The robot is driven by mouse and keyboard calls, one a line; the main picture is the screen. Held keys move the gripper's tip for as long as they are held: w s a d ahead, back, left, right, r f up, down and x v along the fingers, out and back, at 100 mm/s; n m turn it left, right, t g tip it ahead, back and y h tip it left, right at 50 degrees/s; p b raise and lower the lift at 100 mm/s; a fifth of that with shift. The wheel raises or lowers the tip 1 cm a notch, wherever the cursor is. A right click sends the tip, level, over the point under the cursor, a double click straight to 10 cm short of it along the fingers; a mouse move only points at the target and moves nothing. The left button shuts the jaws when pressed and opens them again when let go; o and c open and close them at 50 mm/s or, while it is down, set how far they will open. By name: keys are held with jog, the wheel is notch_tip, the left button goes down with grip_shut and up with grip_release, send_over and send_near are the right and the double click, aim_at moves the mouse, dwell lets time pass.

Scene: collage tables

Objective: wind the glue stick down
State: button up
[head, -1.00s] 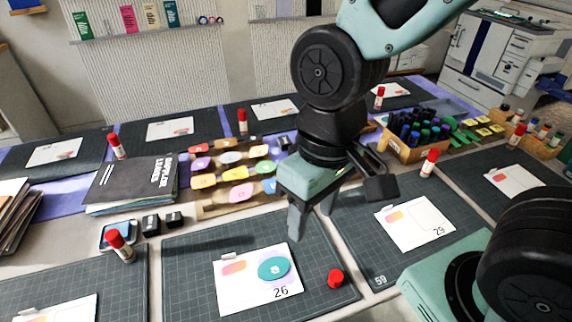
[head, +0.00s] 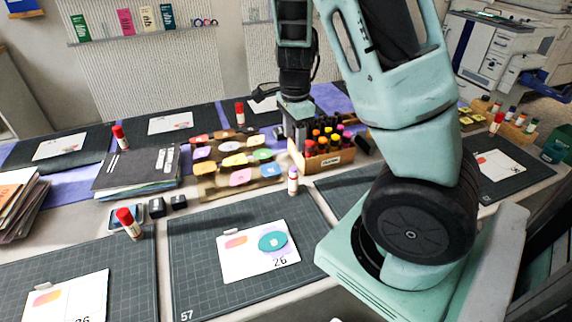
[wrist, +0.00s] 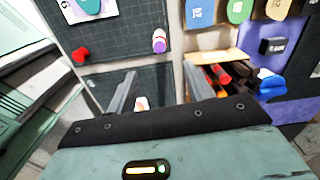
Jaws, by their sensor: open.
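An uncapped glue stick (head: 293,180), white with a purple-pink top, stands upright at the far right corner of the mat with card 26. It also shows in the wrist view (wrist: 159,40). A red cap (wrist: 81,55) lies on the same mat in the wrist view; my arm hides it in the head view. My gripper (head: 295,138) is open, beyond the glue stick and beside the marker box. In the wrist view, a small white and red item (wrist: 141,103) shows between the fingers (wrist: 158,88), apart from them as far as I can tell.
A wooden box of markers (head: 322,160) stands close right of my gripper. A rack of coloured pads (head: 235,167) lies left of the glue stick. A red-capped glue stick (head: 128,223) stands at left. The mat (head: 200,255) is mostly clear around card 26 (head: 240,262).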

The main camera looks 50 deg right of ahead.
aim_at(293, 179)
notch_tip(293, 179, down, 16)
jog(key=b, duration=0.4)
jog(key=shift+r, duration=0.15)
jog(key=c, duration=1.1)
jog(key=shift+o, duration=1)
jog(key=shift+c, duration=0.4)
